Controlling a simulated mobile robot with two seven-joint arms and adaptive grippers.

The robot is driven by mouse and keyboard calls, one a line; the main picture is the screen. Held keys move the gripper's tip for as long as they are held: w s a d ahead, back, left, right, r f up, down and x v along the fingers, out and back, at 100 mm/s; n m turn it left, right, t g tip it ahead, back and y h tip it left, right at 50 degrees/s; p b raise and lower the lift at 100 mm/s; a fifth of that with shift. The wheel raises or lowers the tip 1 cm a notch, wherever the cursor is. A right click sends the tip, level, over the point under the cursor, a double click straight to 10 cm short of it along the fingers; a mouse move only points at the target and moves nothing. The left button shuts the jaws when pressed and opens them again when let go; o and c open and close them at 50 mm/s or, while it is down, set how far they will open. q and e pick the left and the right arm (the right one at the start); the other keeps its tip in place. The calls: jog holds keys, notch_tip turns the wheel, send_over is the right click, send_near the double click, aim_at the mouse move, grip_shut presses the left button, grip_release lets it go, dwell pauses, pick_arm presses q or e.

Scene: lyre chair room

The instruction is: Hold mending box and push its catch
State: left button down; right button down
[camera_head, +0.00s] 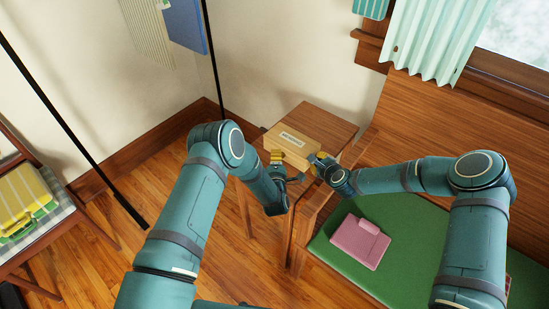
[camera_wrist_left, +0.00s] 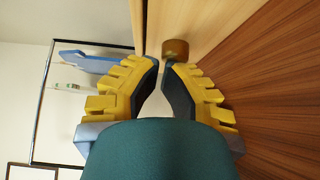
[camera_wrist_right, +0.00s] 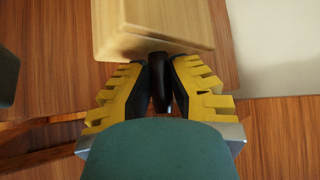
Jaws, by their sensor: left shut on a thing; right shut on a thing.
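The mending box (camera_head: 290,146) is pale wood with a white label on top. It is at the small wooden table in the head view, and its pale side also shows in the left wrist view (camera_wrist_left: 200,18) and right wrist view (camera_wrist_right: 155,25). My left gripper (camera_head: 277,160) is at its front left; its fingertips (camera_wrist_left: 164,65) are close together at a round brass knob (camera_wrist_left: 176,48), which looks like the catch. My right gripper (camera_head: 316,162) is at the box's right end, its fingers (camera_wrist_right: 161,85) shut on a dark handle (camera_wrist_right: 160,88) beside the box. The contact at the left fingertips is partly hidden.
The small wooden table (camera_head: 330,124) stands by the wall. A bench with a green cushion (camera_head: 400,235) and a pink folded item (camera_head: 360,243) is at the right. Open floor (camera_head: 140,240) lies between.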

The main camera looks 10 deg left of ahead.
pick_arm(q)
jog(key=shift+w+d, duration=0.4)
jog(key=shift+w, duration=0.15)
pick_arm(e)
jog(key=shift+s+f, duration=0.1)
pick_arm(q)
jog(key=shift+s+a, duration=0.25)
jog(key=shift+s, duration=0.05)
jog(key=shift+s+a, duration=0.95)
jog(key=shift+s, duration=0.15)
jog(key=s, duration=0.7)
jog(key=s+d, duration=0.1)
jog(key=s, duration=0.2)
jog(key=shift+s+r, duration=0.1)
jog(key=shift+s, duration=0.1)
